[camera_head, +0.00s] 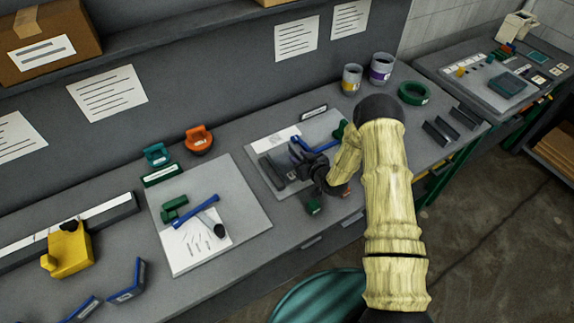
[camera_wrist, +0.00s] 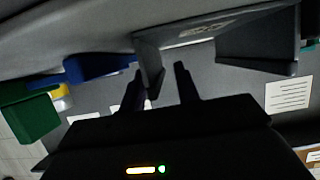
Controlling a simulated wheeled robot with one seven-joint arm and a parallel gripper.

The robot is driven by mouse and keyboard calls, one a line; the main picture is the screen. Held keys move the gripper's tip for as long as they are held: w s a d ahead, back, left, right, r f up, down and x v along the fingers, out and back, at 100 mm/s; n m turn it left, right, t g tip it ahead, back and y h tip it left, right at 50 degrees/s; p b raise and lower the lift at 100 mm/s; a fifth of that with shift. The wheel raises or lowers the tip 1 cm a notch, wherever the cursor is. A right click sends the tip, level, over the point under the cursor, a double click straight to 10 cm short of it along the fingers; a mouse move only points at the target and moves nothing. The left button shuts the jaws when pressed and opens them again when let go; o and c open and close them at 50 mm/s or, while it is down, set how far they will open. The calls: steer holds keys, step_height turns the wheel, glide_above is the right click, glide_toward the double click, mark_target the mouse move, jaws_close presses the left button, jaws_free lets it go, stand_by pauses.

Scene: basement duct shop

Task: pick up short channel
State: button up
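A dark grey channel with upright side walls shows close up in the wrist view (camera_wrist: 205,28). It appears to be the dark channel (camera_head: 271,172) on the middle mat in the head view, partly hidden by my gripper. I cannot tell for sure that it is the short channel. My gripper (camera_head: 300,160) is low over that mat. In the wrist view its two dark fingers (camera_wrist: 158,76) are apart. The end of one channel wall shows between them, with space visible beside it. I cannot tell whether either finger touches it.
The mat (camera_head: 258,144) also has a blue-handled tool (camera_head: 318,145) and a green item near my gripper. Other dark channels (camera_head: 440,131) stand at the right of the bench. Cups (camera_head: 351,79) and a green ring (camera_head: 414,93) are behind. A second mat (camera_head: 242,195) with tools lies left.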

jaws_close()
steer(key=shift+r, duration=0.15)
step_height(320, 180, up, 10)
steer(key=b, duration=0.3)
stand_by(0.5)
stand_by(0.4)
